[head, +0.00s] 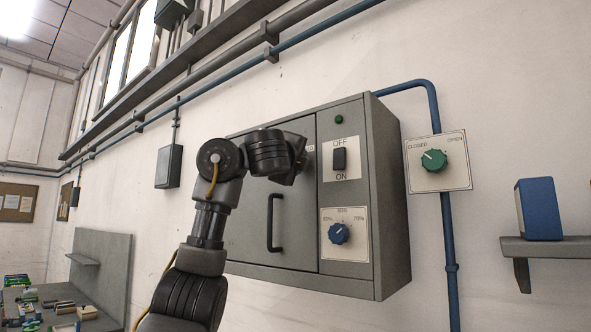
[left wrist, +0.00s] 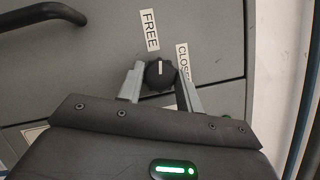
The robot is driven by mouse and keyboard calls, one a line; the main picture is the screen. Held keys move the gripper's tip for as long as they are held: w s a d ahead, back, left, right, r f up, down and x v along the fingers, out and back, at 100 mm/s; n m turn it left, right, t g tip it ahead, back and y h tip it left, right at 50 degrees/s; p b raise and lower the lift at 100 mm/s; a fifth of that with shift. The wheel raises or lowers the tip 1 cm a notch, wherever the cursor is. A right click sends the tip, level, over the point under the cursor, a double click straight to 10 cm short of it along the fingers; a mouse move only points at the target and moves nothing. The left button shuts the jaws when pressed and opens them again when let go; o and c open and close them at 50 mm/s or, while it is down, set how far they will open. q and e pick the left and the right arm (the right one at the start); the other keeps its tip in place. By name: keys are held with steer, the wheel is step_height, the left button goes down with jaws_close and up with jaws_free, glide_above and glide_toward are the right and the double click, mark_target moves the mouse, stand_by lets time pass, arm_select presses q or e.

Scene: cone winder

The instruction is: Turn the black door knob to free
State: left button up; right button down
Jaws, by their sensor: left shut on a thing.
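The black door knob (left wrist: 160,75) sits on the grey cabinet door (head: 292,225), between the fingers of my left gripper (left wrist: 159,83), which is shut on it. In the head view my left gripper (head: 296,160) is at the upper part of the door and hides the knob. My right gripper is not in view.
A black door handle (head: 271,222) is below my left wrist. Right of the door are an OFF/ON switch (head: 339,159) and a blue dial (head: 339,233). A green CLOSED/OPEN knob (head: 434,160) is on the wall. A blue box (head: 539,209) stands on a shelf (head: 550,248).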

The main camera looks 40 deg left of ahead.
arm_select(q)
steer(key=shift+n+g+b, duration=0.5)
steer(key=shift+n, duration=0.5)
steer(key=shift+r, duration=0.1)
steer(key=o, duration=1)
